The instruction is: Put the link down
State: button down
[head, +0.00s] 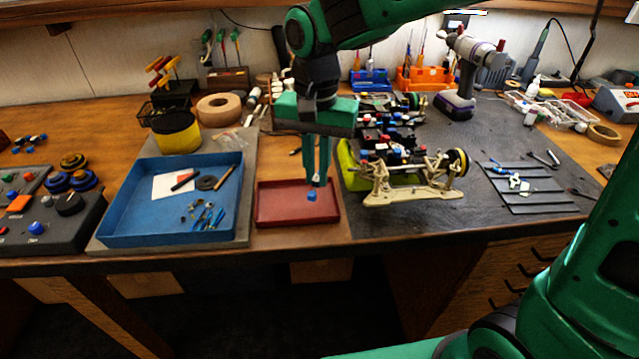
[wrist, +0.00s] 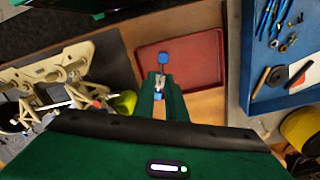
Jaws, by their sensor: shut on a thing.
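The link is a small piece with a blue end (head: 311,196), held between the fingertips of my gripper (head: 317,182). In the wrist view the link (wrist: 163,58) sticks out past the fingertips (wrist: 159,82), with a pale middle and a second bit of blue between the fingers. My gripper points down and is shut on it. The link appears over the shallow red tray (head: 272,222), which looks empty. In the wrist view the red tray (wrist: 200,76) lies beyond and right of the fingers. I cannot tell whether the link touches the tray.
A blue tray (head: 125,235) with small parts and tools stands left of the red tray. A partly built car chassis (head: 410,192) lies to the right on a dark mat (head: 455,214).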

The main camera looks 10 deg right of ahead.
jog(key=shift+w+d+f, duration=0.45)
jog(key=shift+w+d, duration=0.05)
jog(key=shift+d+f, duration=0.1)
jog(key=shift+f, duration=1.9)
jog(key=shift+f, duration=0.15)
jog(key=c, duration=2.1)
grip_release()
notch_tip(320, 180, up, 12)
jog(key=shift+r, duration=0.15)
